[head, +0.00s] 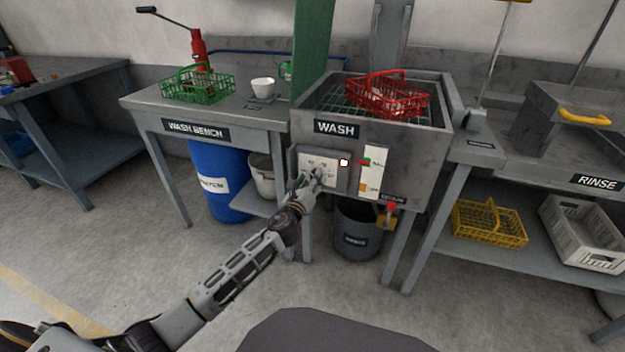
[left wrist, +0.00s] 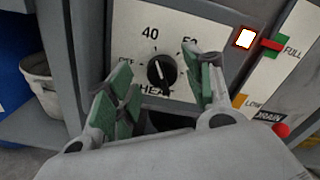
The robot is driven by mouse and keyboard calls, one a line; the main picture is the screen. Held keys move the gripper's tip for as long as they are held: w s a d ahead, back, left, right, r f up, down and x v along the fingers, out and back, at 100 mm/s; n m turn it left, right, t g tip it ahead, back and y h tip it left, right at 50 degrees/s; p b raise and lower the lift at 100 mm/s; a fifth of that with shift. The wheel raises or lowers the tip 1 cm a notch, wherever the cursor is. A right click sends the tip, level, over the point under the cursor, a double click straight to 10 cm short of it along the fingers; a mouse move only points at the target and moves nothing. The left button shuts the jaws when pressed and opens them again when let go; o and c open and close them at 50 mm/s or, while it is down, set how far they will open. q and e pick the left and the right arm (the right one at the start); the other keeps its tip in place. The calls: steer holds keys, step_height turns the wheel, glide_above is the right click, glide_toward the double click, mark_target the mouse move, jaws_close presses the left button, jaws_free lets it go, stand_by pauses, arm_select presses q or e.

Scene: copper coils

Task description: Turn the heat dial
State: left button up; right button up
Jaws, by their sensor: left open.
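The heat dial (left wrist: 161,72) is a round black knob with a pale pointer line on a light panel marked 40 at its upper left, a partly covered number at its upper right, and HEAT below. The panel (head: 309,163) is on the front of the wash tank (head: 420,165). My left gripper (left wrist: 165,95) is open, with its green-padded fingers on either side of the dial in the left wrist view. I cannot tell whether they touch it. In the head view the left gripper (head: 312,180) covers part of the panel. My right gripper is not in view.
A lit square lamp (left wrist: 244,38) and a level gauge (head: 371,172) sit right of the panel. A red drain handle (head: 391,207) and a bucket (head: 357,240) are below the tank. A red basket (head: 388,95) is on top. A blue drum (head: 215,178) stands left.

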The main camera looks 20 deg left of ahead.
arm_select(q)
steer(key=shift+w, duration=0.85)
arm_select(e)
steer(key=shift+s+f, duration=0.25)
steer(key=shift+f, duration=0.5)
arm_select(q)
steer(key=c, duration=0.9)
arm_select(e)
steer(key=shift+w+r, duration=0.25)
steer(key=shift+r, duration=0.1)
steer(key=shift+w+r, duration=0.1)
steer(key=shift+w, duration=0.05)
